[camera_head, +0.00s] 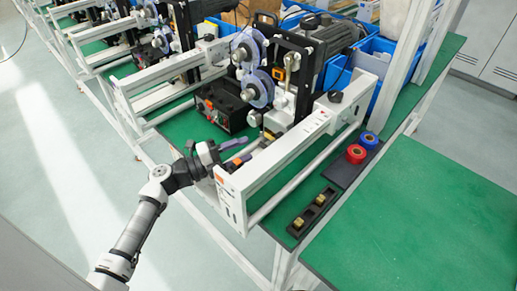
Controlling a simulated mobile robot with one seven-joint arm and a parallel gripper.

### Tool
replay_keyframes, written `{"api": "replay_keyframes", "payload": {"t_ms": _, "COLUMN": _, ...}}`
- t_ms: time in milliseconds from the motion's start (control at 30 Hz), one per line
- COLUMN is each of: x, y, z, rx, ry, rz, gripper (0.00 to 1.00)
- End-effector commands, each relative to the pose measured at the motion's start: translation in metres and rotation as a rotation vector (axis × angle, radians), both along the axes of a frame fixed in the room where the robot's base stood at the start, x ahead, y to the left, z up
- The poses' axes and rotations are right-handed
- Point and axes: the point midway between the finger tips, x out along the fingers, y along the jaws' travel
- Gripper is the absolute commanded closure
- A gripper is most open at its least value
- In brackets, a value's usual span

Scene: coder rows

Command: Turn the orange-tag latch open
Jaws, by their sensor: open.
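My gripper (242,149) is at the near left end of the white machine frame (290,152), above the green bench. Its two purple-grey fingers look spread apart, with nothing seen between them. A small orange patch (237,161) shows right beside the lower finger. Another orange patch (222,178) is on the near end of the white frame, just below my gripper. I cannot tell which of these is the latch's tag. The latch's shape and angle are too small to make out, and I cannot tell whether my fingers touch it.
Reels (258,88) and a black box (228,108) stand behind my gripper. Red and blue rolls (356,153) and a black tray (312,213) lie right of the frame. Blue bins (376,60) are at the back. The green table (430,220) at right is bare.

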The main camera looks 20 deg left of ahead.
Motion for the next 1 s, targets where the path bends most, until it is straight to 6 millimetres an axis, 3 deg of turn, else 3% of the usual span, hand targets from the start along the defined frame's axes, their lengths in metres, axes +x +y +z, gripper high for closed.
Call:
{"api": "replay_keyframes", "payload": {"t_ms": 300, "x": -0.019, "y": 0.017, "z": -0.002, "rx": 0.000, "ry": 0.000, "rz": -0.001, "gripper": 0.57}}
{"api": "replay_keyframes", "payload": {"t_ms": 833, "x": -0.019, "y": 0.017, "z": -0.002, "rx": 0.000, "ry": 0.000, "rz": -0.001, "gripper": 0.57}}
{"api": "replay_keyframes", "payload": {"t_ms": 1000, "x": -0.011, "y": 0.016, "z": 0.013, "rx": -0.161, "ry": -0.082, "rz": 0.008, "gripper": 0.57}}
